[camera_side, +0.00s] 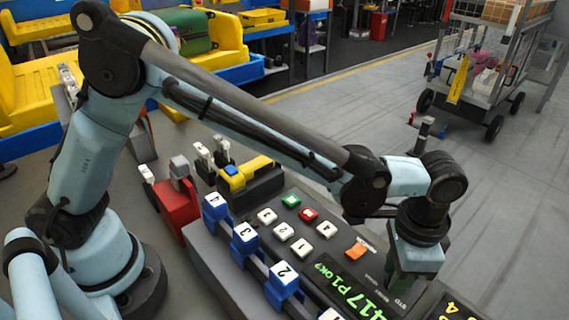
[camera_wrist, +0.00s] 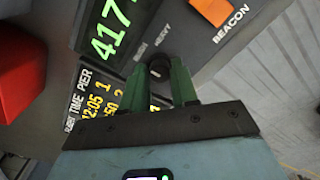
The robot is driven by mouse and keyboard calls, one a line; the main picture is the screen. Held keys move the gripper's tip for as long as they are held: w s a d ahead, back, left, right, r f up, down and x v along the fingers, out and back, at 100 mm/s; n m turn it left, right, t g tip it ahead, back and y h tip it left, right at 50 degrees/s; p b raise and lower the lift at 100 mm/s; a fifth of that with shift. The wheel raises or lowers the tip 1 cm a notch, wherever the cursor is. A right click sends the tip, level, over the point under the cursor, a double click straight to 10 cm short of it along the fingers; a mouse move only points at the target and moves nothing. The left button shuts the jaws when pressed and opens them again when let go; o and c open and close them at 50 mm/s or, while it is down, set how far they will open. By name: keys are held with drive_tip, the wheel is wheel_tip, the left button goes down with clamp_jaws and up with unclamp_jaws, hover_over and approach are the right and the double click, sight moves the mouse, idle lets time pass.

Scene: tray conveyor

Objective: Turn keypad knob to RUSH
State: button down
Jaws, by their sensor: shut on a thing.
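The keypad knob (camera_wrist: 157,70) is small and black and shows in the wrist view between the green fingers of my gripper (camera_wrist: 166,73). The fingers are shut on the knob, one on each side. A small pale mark shows on the knob, but I cannot tell which label it points to. Small lettering lies just beyond the knob; one word looks like HEAVY (camera_wrist: 163,31), and the word left of it is hard to read. In the side view my gripper (camera_side: 412,279) points down at the right end of the keypad panel (camera_side: 215,262), and it hides the knob.
The green display (camera_side: 343,289) reads 417 P1 OK?. An orange BEACON switch (camera_side: 357,250) sits beside it. Several white, green and red keys and blue numbered blocks (camera_side: 244,239) stand on the panel to the left. A wheeled cage cart (camera_side: 487,75) stands behind on the floor.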

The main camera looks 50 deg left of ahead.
drive_tip(key=c, duration=0.9)
unclamp_jaws()
drive_tip(key=shift+o, duration=0.2)
wheel_tip(320, 180, up, 12)
